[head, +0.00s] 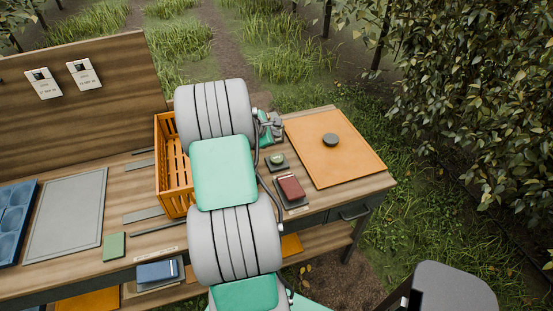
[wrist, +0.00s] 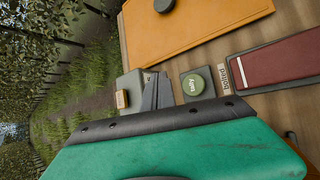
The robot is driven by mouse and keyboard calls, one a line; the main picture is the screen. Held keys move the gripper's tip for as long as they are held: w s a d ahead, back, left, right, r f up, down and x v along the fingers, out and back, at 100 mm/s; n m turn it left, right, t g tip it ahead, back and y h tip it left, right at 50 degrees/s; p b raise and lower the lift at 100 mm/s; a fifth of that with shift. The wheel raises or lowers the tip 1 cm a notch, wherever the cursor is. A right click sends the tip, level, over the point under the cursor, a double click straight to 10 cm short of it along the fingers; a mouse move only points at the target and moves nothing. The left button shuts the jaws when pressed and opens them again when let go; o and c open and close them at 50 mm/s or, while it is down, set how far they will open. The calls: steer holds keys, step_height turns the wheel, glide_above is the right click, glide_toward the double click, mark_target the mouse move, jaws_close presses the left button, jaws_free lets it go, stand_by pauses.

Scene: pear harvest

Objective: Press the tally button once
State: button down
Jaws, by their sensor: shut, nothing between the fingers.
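The tally button is a round green cap on a dark square base. In the wrist view the button (wrist: 193,85) shows its lettering, just right of my fingertips. Height above the bench is hard to tell. In the head view my arm hides most of the gripper.
The orange board (head: 318,163) with a dark round knob lies right of the button. The dark red block (head: 290,187) on its dark base stands close in front of it. An orange crate (head: 174,195) stands left of my arm. A small tan-fronted block (wrist: 122,99) is left of my fingertips.

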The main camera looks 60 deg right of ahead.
mark_target(275, 159)
step_height(275, 159, down, 8)
steer(key=b, duration=0.5)
steer(key=shift+f, duration=0.2)
steer(key=shift+f+b, duration=0.1)
steer(key=shift+b, duration=0.2)
stand_by(1.3)
steer(key=shift+f, duration=0.3)
steer(key=shift+f+b, duration=0.2)
steer(key=shift+b, duration=0.1)
